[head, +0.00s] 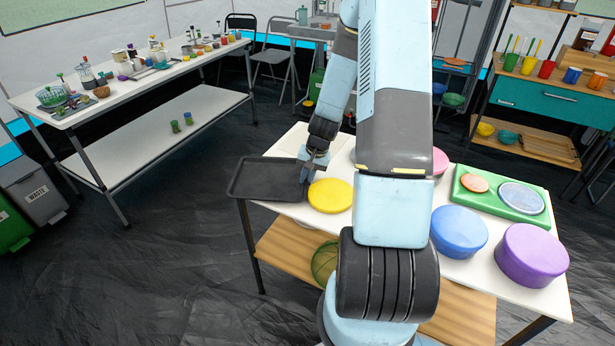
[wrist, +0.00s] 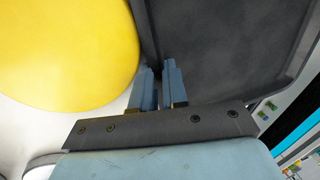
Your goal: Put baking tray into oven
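The baking tray (head: 268,179) is dark, flat and rectangular with a raised rim. It lies at the left end of the white table, much of it projecting past the table edge. My gripper (head: 306,178) is at the tray's right rim, beside a yellow round lid (head: 331,196). In the wrist view, my gripper's fingers (wrist: 158,88) are close together, one on each side of the rim of the tray (wrist: 220,45). They look shut on it, though the contact itself is partly hidden. I cannot make out an oven in either view.
The white table (head: 405,265) also holds a blue round container (head: 459,232), a purple one (head: 531,255) and a green tray (head: 467,199). A long cluttered table (head: 150,88) stands at the left, bins (head: 42,193) near it. The dark floor between the tables is clear.

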